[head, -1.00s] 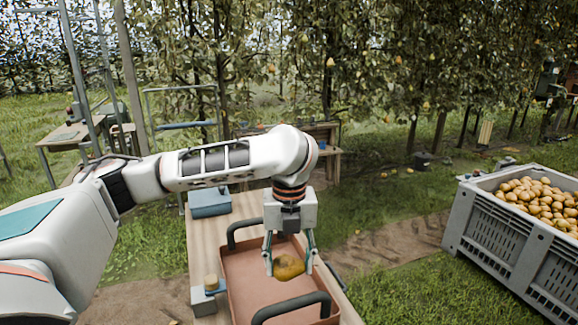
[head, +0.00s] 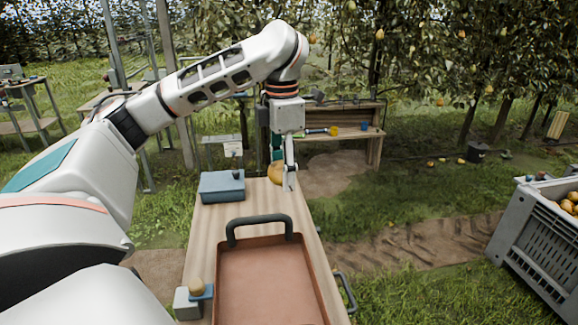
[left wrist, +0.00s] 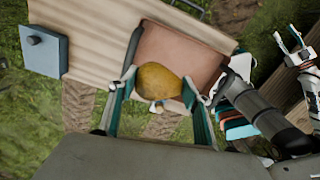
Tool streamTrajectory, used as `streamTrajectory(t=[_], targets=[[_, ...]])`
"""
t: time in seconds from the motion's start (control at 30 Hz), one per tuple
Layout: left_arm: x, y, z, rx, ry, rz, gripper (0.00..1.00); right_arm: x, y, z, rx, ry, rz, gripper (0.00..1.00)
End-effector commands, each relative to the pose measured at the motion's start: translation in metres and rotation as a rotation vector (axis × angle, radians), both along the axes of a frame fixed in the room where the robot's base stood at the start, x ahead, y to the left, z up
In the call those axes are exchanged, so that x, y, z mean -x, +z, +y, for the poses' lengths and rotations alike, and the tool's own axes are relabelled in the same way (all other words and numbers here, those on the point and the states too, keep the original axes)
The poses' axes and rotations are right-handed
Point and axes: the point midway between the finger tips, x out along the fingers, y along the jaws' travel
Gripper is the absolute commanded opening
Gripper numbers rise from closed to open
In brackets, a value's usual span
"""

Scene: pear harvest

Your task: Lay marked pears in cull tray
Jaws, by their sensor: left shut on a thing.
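My left gripper (head: 288,176) is shut on a yellow-brown pear (head: 275,174) above the far end of the wooden table. In the left wrist view the pear (left wrist: 158,82) sits between the two fingers; I cannot make out a mark on it. The terracotta tray (head: 265,240) with dark handles lies on the table's near part, and its visible floor is bare. The tray (left wrist: 205,45) also shows beyond the pear in the left wrist view. My right gripper (left wrist: 289,42) appears there at the upper right, its fingers apart and empty.
A blue box (head: 222,187) with a knob stands at the table's far left. A small grey block (head: 187,304) with a tan knob sits left of the tray. A grey crate (head: 540,238) with pears stands at the right. A wooden bench (head: 345,135) is behind.

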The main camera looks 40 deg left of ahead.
Motion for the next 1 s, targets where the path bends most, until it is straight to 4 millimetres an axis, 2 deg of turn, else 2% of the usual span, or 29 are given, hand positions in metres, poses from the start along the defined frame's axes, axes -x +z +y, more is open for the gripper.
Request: streamTrajectory(t=[0.6,0.8,1.0], targets=[[0.001,-0.083,0.0,0.0,0.002,0.002,0.25,0.001,0.0,0.003,-0.009,-0.007,0.003,0.4],[0.0,-0.095,0.0,0.0,0.002,0.0,0.25,0.0,0.0,0.003,-0.009,-0.008,0.002,0.4],[0.0,-0.097,0.0,0.0,0.002,-0.001,0.25,0.0,0.0,0.001,-0.005,-0.005,0.001,0.4]])
